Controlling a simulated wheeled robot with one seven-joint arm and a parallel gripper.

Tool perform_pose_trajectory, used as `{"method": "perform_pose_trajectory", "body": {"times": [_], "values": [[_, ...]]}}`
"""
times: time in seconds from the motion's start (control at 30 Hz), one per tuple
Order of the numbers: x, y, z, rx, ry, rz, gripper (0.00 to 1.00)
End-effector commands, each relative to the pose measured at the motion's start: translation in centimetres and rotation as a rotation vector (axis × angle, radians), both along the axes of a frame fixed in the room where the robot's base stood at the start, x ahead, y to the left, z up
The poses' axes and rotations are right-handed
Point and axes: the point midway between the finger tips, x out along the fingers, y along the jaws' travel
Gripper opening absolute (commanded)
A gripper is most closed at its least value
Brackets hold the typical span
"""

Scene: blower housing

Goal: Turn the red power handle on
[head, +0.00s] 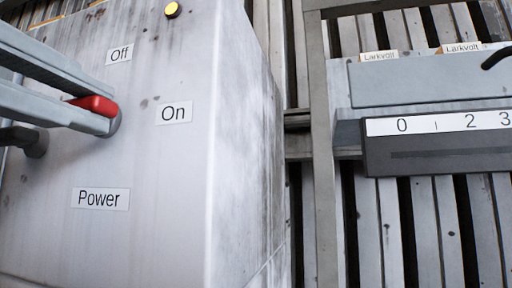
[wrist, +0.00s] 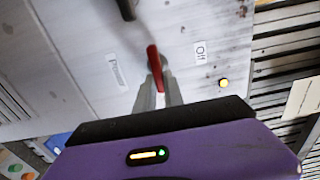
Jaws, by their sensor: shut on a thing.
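The red power handle (head: 95,105) is at the left of the head view, on a pale stained housing (head: 160,200). A rounded grey end shows at its right. The "Off" label (head: 119,54) is above it, the "On" label (head: 174,113) to its right, and the "Power" label (head: 100,198) below. My gripper (head: 88,102) reaches in from the left, with its grey fingers around the red grip. In the wrist view, my gripper (wrist: 158,86) is shut on the red handle (wrist: 155,68). The "On" label is not visible there.
A yellow button or lamp (head: 172,9) is at the housing's top. A dark knob or lever (head: 35,142) sits left of the handle. A numbered grey box (head: 435,140) and slatted wall are at the right. The housing face around "Power" is clear.

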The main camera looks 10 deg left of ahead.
Motion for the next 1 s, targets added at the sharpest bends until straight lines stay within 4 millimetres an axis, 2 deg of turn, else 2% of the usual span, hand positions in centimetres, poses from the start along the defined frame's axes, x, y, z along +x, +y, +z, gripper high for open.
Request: {"method": "perform_pose_trajectory", "body": {"times": [0.2,0.23,0.33,0.63,0.73,1.0], "values": [[0.0,0.2,-0.3,-0.002,0.005,0.004,0.00],[0.0,0.2,-0.3,-0.002,0.005,0.004,0.17],[0.0,0.2,-0.2,-0.002,0.004,0.003,0.35],[-0.1,0.1,-0.1,-0.001,0.001,0.001,0.35],[-0.6,0.1,-0.1,0.000,0.001,0.002,0.35],[-4.8,0.5,-0.2,-0.001,0.000,0.004,0.35]]}}
